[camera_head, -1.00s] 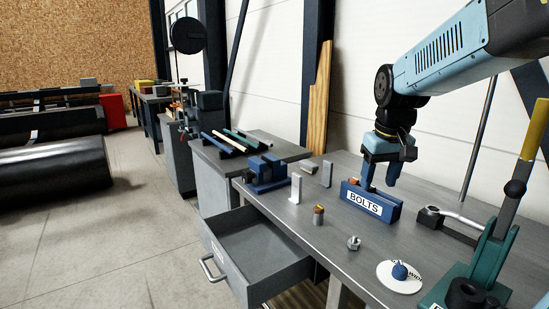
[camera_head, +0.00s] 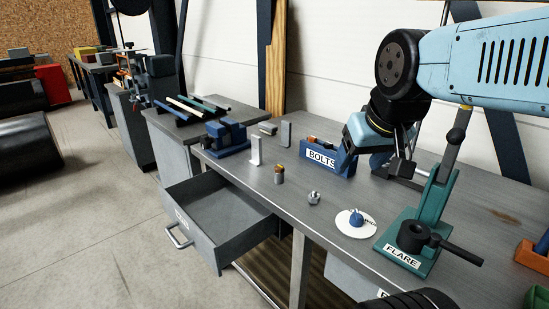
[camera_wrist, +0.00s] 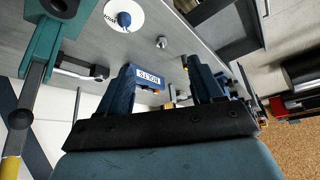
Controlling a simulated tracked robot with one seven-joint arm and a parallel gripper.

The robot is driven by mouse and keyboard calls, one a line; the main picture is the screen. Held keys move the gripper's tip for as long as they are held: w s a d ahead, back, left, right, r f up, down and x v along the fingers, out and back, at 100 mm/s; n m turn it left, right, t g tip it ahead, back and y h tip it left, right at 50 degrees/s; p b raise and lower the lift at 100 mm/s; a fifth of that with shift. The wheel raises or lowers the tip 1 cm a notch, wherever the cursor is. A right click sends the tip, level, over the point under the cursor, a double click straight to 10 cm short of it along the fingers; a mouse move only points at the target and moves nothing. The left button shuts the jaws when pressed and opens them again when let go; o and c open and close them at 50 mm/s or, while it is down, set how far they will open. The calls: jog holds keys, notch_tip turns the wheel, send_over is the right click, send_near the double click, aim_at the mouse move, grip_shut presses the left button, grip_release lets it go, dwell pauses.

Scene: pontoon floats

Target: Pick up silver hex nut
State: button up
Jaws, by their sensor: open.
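The silver hex nut (camera_head: 314,198) is a small grey metal piece on the workbench, between the brass-topped cylinder and a white disc. It also shows in the wrist view (camera_wrist: 162,42), beyond the fingertips and roughly between them in the picture. My gripper (camera_head: 388,167) is above the bench, behind and to the right of the nut, near the blue BOLTS bin. Its two blue fingers (camera_wrist: 162,78) are spread apart in the wrist view with nothing held between them. The gripper does not touch the nut.
The blue BOLTS bin (camera_head: 330,158) stands behind the nut. A white disc with a blue knob (camera_head: 356,223) and the green FLARE tool (camera_head: 410,252) are to its right. A brass-topped cylinder (camera_head: 279,176) and an upright bracket (camera_head: 255,152) are to its left. An open drawer (camera_head: 205,222) juts out in front.

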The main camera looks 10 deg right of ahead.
jog(key=w+f+n+g, duration=0.2)
jog(key=w+f+g, duration=0.1)
jog(key=w, duration=1)
jog(key=n+g, duration=0.1)
jog(key=g, duration=0.2)
send_over(314, 191)
notch_tip(314, 191, down, 9)
notch_tip(314, 191, down, 14)
jog(key=shift+w+d+r, duration=0.1)
jog(key=shift+r, duration=0.05)
jog(key=shift+c, duration=0.4)
jog(key=c, duration=1.1)
